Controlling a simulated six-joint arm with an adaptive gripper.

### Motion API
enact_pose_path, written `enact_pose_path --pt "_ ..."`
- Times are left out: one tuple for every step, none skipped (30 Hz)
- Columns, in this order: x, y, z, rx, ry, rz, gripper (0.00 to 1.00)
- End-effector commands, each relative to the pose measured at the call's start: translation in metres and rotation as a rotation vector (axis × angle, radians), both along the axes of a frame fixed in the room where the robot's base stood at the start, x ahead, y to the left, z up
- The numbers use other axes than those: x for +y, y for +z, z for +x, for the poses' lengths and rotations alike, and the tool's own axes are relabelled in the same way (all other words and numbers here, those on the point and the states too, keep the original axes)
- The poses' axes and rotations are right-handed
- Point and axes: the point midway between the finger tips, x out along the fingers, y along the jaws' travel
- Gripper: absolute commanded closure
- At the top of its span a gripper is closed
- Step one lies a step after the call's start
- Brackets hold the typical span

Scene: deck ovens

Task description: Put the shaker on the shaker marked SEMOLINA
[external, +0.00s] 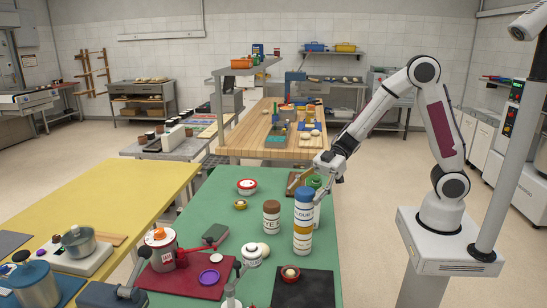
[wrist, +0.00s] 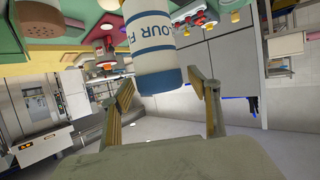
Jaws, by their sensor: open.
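A white FLOUR shaker with a blue cap and blue bands (external: 304,211) stands upright on the green table's right side. It appears to stand on a white shaker with yellow-orange bands (external: 302,239), whose marking I cannot read. In the wrist view the FLOUR shaker (wrist: 152,42) appears inverted, its blue end near my fingertips. My gripper (wrist: 163,88) is open, with its fingers either side of that end and visible gaps. In the external view my gripper (external: 306,181) is just behind and above the blue cap. No shaker marked SEMOLINA can be read.
A brown-capped shaker (external: 271,220) stands left of the stack. A white jar (external: 252,256) and a pale ball (external: 263,248) are in front. A dark mat (external: 303,292) lies at the front.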

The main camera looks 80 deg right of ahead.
Motion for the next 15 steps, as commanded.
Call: enact_pose_path --pt "-0.003 0.001 -0.001 -0.001 -0.002 0.000 0.39" --pt "-0.004 0.002 -0.002 -0.001 -0.002 0.000 0.39" --pt "-0.006 0.003 -0.004 -0.001 -0.001 -0.001 0.39" --pt "-0.008 0.004 -0.005 -0.001 -0.001 -0.002 0.39" --pt "-0.010 0.005 -0.006 -0.001 -0.003 -0.001 0.39" --pt "-0.013 0.006 -0.008 -0.001 -0.003 -0.001 0.39" --pt "-0.015 0.007 -0.010 -0.001 -0.003 -0.001 0.39" --pt "-0.017 0.008 -0.012 -0.001 -0.002 0.000 0.39" --pt "-0.021 0.010 -0.014 -0.001 -0.004 -0.001 0.39" --pt "-0.023 0.012 -0.015 -0.002 -0.004 0.000 0.39" --pt "-0.026 0.013 -0.017 -0.001 -0.003 -0.001 0.39" --pt "-0.029 0.014 -0.020 -0.001 -0.004 -0.001 0.39" --pt "-0.032 0.016 -0.022 -0.001 -0.004 -0.001 0.39" --pt "-0.034 0.017 -0.024 -0.001 -0.003 -0.001 0.39" --pt "-0.038 0.019 -0.026 -0.002 -0.002 -0.001 0.39"
